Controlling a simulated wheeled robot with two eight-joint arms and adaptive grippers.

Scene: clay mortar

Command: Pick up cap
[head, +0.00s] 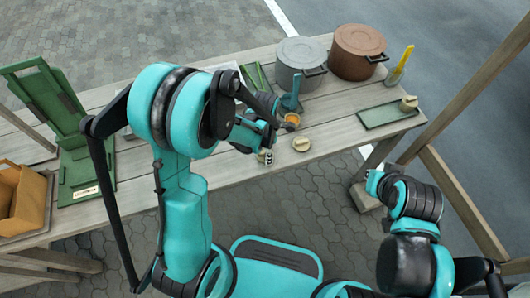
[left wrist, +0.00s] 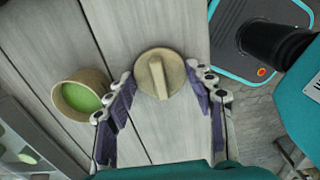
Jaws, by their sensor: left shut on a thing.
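The cap (head: 301,144) is a round, pale wooden disc with a raised bar across its top. It lies at the front edge of the wooden table in the head view. In the left wrist view the cap (left wrist: 152,72) sits between the fingertips. My left gripper (left wrist: 161,75) is shut on the cap at its two sides. In the head view my left gripper (head: 279,141) is partly hidden by its own arm. My right gripper (head: 372,181) is off the table at the right, and its fingers are too small to read.
A small round cup (left wrist: 80,95), green inside, stands beside the gripper's left finger. Behind are a grey pot (head: 300,62) and a brown pot (head: 358,52). A green tray (head: 385,115) bears a small lidded jar (head: 409,103). A green stand (head: 75,145) is at left.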

